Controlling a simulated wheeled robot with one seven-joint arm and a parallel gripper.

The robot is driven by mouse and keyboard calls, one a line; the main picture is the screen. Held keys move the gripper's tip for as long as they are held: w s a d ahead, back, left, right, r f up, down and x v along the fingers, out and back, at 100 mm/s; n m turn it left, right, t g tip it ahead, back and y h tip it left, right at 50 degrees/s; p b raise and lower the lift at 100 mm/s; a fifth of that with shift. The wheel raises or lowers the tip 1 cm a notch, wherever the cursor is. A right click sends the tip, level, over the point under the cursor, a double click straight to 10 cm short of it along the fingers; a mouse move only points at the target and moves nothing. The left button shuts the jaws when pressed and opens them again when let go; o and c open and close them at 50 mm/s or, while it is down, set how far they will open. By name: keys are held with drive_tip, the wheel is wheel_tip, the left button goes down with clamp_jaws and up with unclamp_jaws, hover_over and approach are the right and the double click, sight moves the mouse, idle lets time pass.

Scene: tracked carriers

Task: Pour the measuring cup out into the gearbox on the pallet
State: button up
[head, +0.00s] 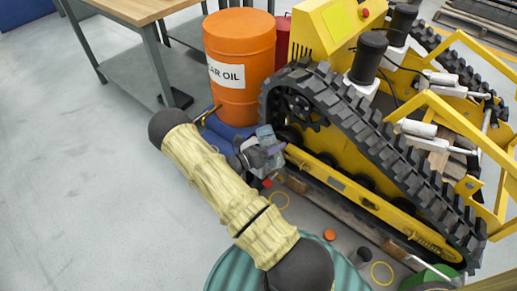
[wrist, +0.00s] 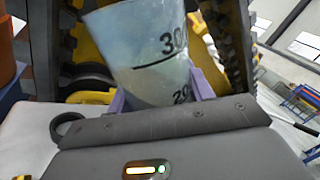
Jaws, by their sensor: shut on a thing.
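The measuring cup (wrist: 150,55) is translucent and bluish, with dark volume marks, and fills the upper middle of the wrist view. Its top is cut off there. My gripper (wrist: 160,88) is shut on it, with a purple finger on either side. In the head view my gripper (head: 268,155) is beside the near end of the yellow tracked carrier, and the cup (head: 265,134) is small and partly hidden. I cannot make out the gearbox or the pallet in either view.
The tracked carrier (head: 340,140) stands close to the right of my gripper. An orange oil drum (head: 240,70) stands behind it, and a workbench (head: 140,10) at the upper left. A teal ribbed drum (head: 228,265) is in front. The floor at left is clear.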

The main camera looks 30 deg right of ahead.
drive_tip(key=shift+f+n, duration=0.15)
drive_tip(key=shift+n, duration=0.55)
drive_tip(key=shift+s+a+b, duration=0.1)
drive_tip(key=shift+s+b, duration=0.05)
drive_tip(key=shift+b, duration=0.2)
drive_tip(key=shift+s+f+n, duration=0.1)
drive_tip(key=shift+n, duration=0.3)
drive_tip(key=shift+n, duration=0.3)
drive_tip(key=shift+s+d+f+b, duration=0.1)
drive_tip(key=shift+d+b, duration=0.2)
drive_tip(key=shift+a+n, duration=0.3)
drive_tip(key=shift+a, duration=0.05)
drive_tip(key=shift+d, duration=0.1)
drive_tip(key=shift+d+r+n+t, duration=0.15)
drive_tip(key=shift+r+n+t, duration=0.1)
drive_tip(key=shift+n+t, duration=0.2)
drive_tip(key=shift+r+n+h, duration=0.15)
drive_tip(key=shift+n+h, duration=0.15)
drive_tip(key=shift+n, duration=0.05)
